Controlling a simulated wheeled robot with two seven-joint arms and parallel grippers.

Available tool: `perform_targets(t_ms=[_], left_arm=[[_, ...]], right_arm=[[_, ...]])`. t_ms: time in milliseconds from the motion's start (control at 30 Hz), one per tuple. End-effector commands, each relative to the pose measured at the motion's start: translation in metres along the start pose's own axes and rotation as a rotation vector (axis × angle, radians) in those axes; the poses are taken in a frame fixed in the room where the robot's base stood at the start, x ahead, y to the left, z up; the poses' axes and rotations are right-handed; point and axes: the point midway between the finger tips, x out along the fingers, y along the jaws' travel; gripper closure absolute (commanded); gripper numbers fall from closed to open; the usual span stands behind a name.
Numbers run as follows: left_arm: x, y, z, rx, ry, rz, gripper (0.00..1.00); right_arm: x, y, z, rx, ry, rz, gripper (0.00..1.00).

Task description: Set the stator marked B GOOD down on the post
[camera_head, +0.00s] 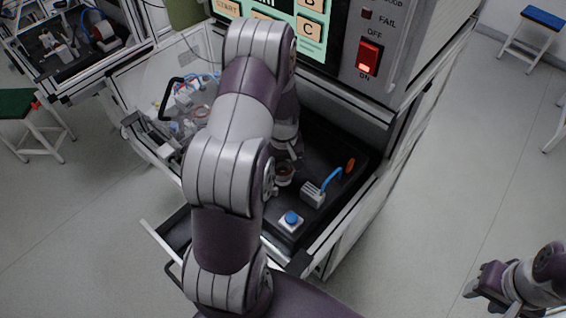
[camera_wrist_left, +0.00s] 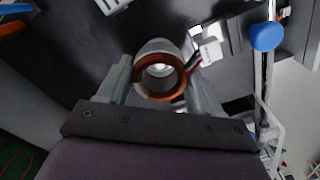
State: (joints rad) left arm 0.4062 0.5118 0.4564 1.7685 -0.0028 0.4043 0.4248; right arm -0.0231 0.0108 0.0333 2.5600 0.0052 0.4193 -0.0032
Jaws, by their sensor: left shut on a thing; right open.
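My left gripper (camera_wrist_left: 160,88) is shut on a stator (camera_wrist_left: 138,76), a ring with copper-coloured windings and a pale grey body, held between its two grey fingers. In the head view the stator (camera_head: 284,174) is small and partly hidden beside my left arm, low over the dark work surface. Any B GOOD marking is not readable. Pale grey shows through and behind the ring in the wrist view; I cannot tell whether that is the post or whether the stator touches it. My right gripper (camera_head: 486,287) is open and empty at the lower right, away from the bench.
On the dark work surface (camera_head: 335,160) are a blue button (camera_head: 291,218), a grey block (camera_head: 313,194) with a blue cable, and an orange-red part (camera_head: 350,165). A control panel with a lit red switch (camera_head: 369,58) stands behind. Tangled fittings (camera_head: 190,100) lie left of my arm.

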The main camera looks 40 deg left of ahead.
Motion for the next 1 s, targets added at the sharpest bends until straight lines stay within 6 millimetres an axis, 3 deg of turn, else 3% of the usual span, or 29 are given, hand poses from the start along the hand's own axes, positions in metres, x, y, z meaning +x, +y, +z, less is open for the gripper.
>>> perform_targets(t_ms=[1000], left_arm=[[0.016,0.0,-0.001,0.0,0.0,0.0,0.86]], right_arm=[[0.01,0.0,0.001,0.0,0.0,0.0,0.57]])
